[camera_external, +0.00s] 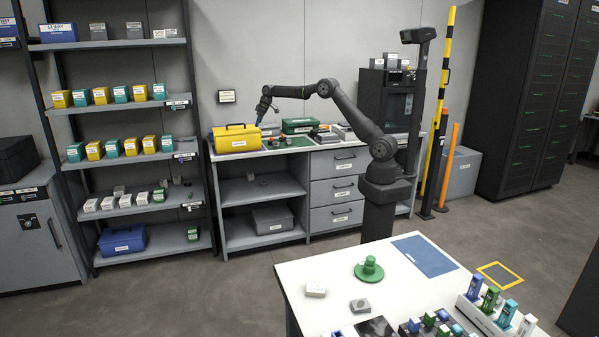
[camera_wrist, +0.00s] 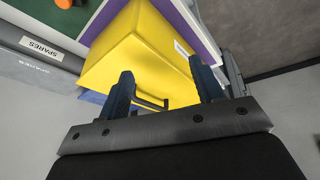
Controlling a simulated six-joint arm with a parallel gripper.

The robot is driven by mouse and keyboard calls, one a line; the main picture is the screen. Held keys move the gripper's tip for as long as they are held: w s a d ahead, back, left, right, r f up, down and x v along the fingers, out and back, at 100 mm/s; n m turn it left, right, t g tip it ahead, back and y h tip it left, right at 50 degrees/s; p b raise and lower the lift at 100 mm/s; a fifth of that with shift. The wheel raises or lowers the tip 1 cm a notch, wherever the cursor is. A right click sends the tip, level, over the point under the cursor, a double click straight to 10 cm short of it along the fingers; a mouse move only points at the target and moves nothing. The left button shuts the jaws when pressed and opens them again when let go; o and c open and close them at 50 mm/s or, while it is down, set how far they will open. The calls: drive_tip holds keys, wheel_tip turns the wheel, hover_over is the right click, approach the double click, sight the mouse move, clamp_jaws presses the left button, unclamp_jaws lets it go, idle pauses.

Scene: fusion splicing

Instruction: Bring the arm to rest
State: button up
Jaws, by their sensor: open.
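My arm stands beside the white table and reaches left over the workbench. My gripper (camera_external: 261,113) is above the yellow case (camera_external: 236,138) at the bench's left end. In the wrist view, my gripper (camera_wrist: 165,88) has its two blue fingers spread apart, with nothing held between them. The yellow case (camera_wrist: 150,50) fills the space beyond the fingers, its dark handle (camera_wrist: 152,101) showing between them. I cannot tell whether a finger touches the case.
The workbench (camera_external: 285,150) also bears tools and boxes. A shelf rack (camera_external: 122,104) with several small boxes stands to the left. The white table (camera_external: 325,270) in front holds a green spool (camera_external: 369,269) and a blue mat (camera_external: 425,256). Striped posts (camera_external: 440,90) stand right of my arm.

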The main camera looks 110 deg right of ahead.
drive_tip(key=w+a+n, duration=0.2)
drive_tip(key=w+a, duration=0.7)
drive_tip(key=w, duration=0.1)
drive_tip(key=shift+w+a+t+y, duration=0.3)
drive_tip(key=shift+w+a, duration=0.05)
drive_tip(key=shift+a, duration=0.05)
drive_tip(key=s+d+m+h, duration=0.1)
drive_tip(key=s+d+m, duration=0.2)
drive_tip(key=s+d, duration=1)
drive_tip(key=s, duration=0.2)
drive_tip(key=shift+s+d+g, duration=0.2)
drive_tip(key=shift+s+g, duration=0.2)
